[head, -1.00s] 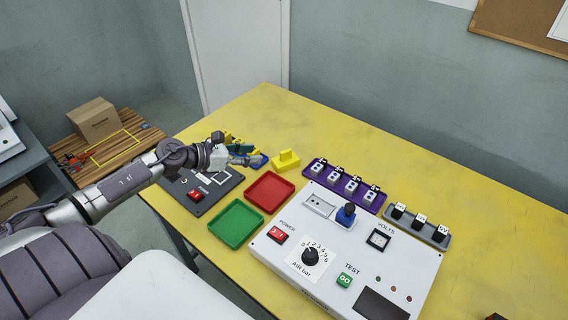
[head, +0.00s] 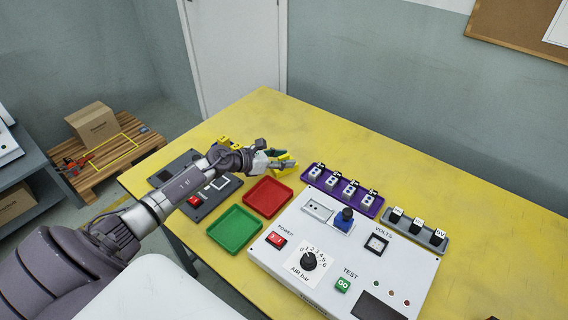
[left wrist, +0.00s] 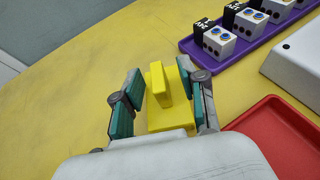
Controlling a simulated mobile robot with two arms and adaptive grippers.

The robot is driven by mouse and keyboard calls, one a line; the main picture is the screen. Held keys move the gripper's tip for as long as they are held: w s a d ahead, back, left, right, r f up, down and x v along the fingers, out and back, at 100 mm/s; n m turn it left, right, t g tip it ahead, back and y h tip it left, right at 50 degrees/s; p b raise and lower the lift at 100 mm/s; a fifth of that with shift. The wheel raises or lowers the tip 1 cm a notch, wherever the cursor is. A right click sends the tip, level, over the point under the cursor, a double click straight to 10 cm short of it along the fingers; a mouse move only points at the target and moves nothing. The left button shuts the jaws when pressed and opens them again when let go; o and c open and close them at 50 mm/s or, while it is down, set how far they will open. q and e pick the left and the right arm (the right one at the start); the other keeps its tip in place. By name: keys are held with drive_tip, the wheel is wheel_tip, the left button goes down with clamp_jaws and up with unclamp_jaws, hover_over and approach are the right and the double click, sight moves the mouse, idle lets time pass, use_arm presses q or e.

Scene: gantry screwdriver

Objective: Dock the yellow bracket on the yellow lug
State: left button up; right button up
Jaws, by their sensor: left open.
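The yellow bracket, a block with an upright plate, stands on the table. In the left wrist view the yellow bracket (left wrist: 171,117) lies between the two teal-padded fingers of my left gripper (left wrist: 161,82). The fingers are open on either side of the upright plate, the right one closer to the yellow part; contact cannot be told. In the head view my left gripper (head: 281,161) largely covers the bracket (head: 283,170). Small yellow parts (head: 223,141) show behind my left wrist near the dark panel; which is the lug cannot be told. My right gripper is not in view.
A red tray (head: 268,213) and a green tray (head: 235,248) lie in front of the bracket. A purple rack (head: 320,183) of small blocks and a white test console (head: 268,261) stand to the right. The table behind is clear.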

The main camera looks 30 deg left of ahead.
use_arm(q)
clamp_jaws()
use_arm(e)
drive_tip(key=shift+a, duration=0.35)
use_arm(q)
drive_tip(key=shift+r, duration=0.1)
